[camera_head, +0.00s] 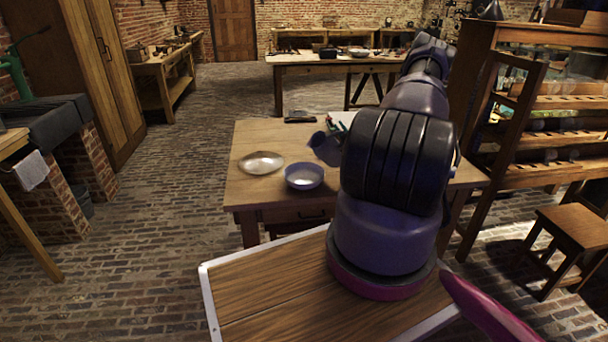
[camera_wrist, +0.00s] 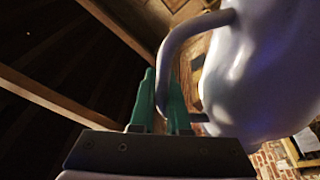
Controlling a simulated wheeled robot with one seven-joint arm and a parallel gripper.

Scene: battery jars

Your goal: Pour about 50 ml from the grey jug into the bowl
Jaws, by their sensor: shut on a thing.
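The grey jug (camera_head: 325,149) is above the worktable, just behind and to the right of the bowl (camera_head: 304,176). It looks tilted toward the bowl. My arm partly hides it, and no liquid stream can be made out. The bowl is blue-grey with a pale inside and stands near the table's front edge. In the wrist view the jug (camera_wrist: 262,70) fills the right side, with its curved handle at the green fingers of my gripper (camera_wrist: 160,90). My gripper is shut on the jug's handle. The jug's mouth and contents are hidden in the wrist view.
A shallow pale dish (camera_head: 261,162) stands left of the bowl on the wooden table (camera_head: 250,190). A small dark item (camera_head: 299,117) lies at the table's back edge. A wooden shelf rack (camera_head: 555,120) stands to the right. The table's left part is mostly clear.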

